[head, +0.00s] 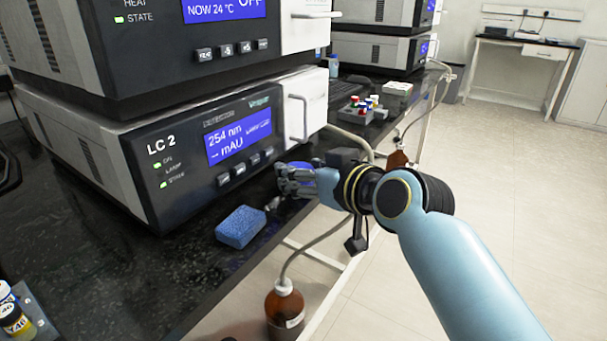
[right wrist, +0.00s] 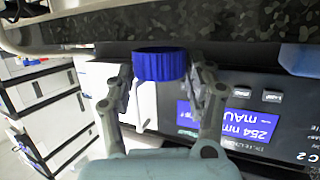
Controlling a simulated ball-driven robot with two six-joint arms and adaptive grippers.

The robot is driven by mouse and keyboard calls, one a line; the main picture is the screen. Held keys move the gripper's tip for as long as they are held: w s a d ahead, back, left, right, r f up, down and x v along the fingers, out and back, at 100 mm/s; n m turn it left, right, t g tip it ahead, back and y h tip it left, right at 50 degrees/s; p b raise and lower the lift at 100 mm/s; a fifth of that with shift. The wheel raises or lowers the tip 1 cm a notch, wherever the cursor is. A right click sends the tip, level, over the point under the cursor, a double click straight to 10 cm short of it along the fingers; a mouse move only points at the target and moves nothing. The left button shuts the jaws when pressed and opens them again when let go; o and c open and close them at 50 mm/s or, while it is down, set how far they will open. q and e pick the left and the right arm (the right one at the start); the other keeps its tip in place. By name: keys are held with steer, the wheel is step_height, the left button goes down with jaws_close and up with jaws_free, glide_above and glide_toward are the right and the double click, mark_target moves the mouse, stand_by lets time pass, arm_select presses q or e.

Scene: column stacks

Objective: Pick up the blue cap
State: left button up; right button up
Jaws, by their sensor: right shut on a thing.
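The blue cap (right wrist: 160,65) is ribbed and round, and shows in the right wrist view between the two fingertips of my right gripper (right wrist: 162,84). The gripper is shut on it, with one finger on each side. In the head view my right gripper (head: 288,181) is just above the front edge of the dark bench, in front of the LC 2 unit; the fingers mostly hide the cap there. My left gripper is not in view.
The LC 2 unit (head: 150,150) stands close behind my right gripper. A blue sponge (head: 240,227) lies on the dark bench (head: 95,265) to its left. A brown bottle (head: 284,308) with a tube stands below the bench edge. A rack of coloured vials (head: 358,110) is farther back.

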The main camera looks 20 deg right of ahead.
step_height(320, 180, up, 3)
steer(key=shift+r+p, duration=0.15)
steer(key=shift+p, duration=0.35)
steer(key=s+d+r+p, duration=0.3)
steer(key=s+d+r, duration=0.2)
steer(key=d, duration=0.5)
steer(key=shift+s+d+r, duration=0.15)
steer(key=shift+s+r, duration=0.15)
steer(key=shift+r, duration=0.55)
